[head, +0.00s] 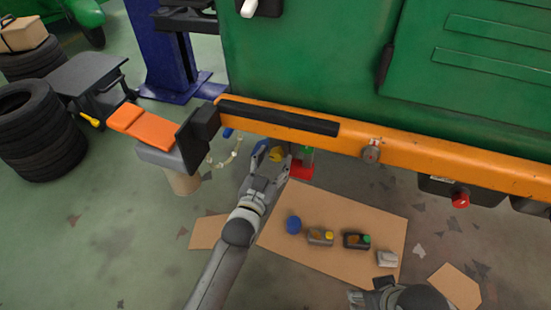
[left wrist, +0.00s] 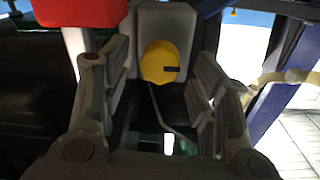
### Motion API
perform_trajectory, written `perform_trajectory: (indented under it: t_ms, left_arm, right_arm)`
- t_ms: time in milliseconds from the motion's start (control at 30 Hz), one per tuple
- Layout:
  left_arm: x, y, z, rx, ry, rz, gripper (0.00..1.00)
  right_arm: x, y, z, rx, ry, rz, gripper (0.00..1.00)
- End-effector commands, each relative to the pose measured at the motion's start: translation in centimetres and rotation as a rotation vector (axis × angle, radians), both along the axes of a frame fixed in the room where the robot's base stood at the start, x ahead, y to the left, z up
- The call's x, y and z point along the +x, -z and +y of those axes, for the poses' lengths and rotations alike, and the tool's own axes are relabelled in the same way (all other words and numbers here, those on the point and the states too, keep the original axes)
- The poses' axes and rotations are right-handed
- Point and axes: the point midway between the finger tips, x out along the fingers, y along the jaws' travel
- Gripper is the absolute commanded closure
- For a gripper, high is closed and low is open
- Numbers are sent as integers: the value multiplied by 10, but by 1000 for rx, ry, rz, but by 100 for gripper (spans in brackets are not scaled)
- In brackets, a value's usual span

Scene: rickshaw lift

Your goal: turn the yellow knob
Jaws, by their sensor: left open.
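The yellow knob (head: 276,154) is round and sits under the orange beam of the green vehicle. My left gripper (head: 272,158) reaches up to it from below with its fingers apart. In the left wrist view the knob (left wrist: 158,62) has a dark mark on its face and is mounted on a grey block. It shows between the two open fingers of my left gripper (left wrist: 162,68); I cannot tell whether they touch it. Part of my right gripper (head: 372,293) shows at the bottom edge of the head view, and its jaw state is unclear.
A red part (head: 300,170) is close to the right of the knob, and also shows in the left wrist view (left wrist: 94,10). The orange beam (head: 420,160) runs above. A cardboard sheet (head: 340,269) with several small parts lies below. Tyres (head: 40,140) stand at left.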

Motion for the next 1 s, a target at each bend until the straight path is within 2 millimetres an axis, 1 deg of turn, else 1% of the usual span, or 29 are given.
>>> perform_trajectory:
  t_ms: [33,200,533,567,900,1000]
  left_arm:
    - [7,1,-2,0,0,-1,45]
    - [18,1,-7,-1,0,0,45]
    - [21,0,-7,-1,0,1,45]
    - [21,0,-7,0,0,1,48]
    - [20,0,-7,0,0,1,91]
    - [20,0,-7,-2,0,2,91]
  right_arm:
    - [0,3,0,0,0,0,46]
    - [0,6,0,0,0,0,46]
    - [0,6,0,0,0,0,46]
    - [0,6,0,0,0,0,46]
    - [0,6,0,0,0,0,46]
    - [0,6,0,0,0,0,46]
